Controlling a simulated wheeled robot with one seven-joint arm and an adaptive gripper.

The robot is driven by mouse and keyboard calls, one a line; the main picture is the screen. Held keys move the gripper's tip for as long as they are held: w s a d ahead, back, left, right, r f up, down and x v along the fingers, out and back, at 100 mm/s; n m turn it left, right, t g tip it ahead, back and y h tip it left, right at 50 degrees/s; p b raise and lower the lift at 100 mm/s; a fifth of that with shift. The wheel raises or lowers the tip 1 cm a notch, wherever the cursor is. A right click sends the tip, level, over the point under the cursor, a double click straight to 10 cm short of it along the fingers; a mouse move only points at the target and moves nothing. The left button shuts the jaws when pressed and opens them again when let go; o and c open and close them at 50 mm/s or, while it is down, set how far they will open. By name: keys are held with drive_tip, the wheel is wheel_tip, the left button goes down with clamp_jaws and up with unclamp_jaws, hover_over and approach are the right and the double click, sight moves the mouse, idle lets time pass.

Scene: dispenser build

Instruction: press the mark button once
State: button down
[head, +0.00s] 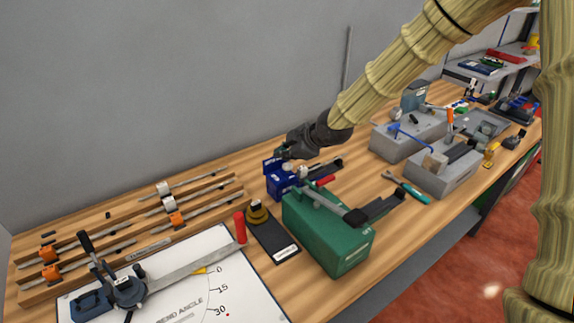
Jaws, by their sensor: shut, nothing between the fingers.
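My gripper (282,154) is shut and empty. It points down and left, at the top of a small blue device (281,183) near the back middle of the bench. A pale round part (288,167) shows on top of that device, just below the fingers. I cannot tell whether the fingers touch it. No label reading "mark" is legible, so I cannot tell for sure which part is the mark button.
The green box (325,233) with a lever on top stands in front of the blue device. A white bend-angle board (190,297) and wooden racks (130,228) with rods lie left. Grey boxes (442,172) and tools crowd the right. The grey wall is close behind.

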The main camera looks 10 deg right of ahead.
sight(285, 167)
drive_tip(key=shift+r+p, duration=1.65)
drive_tip(key=shift+r, duration=0.75)
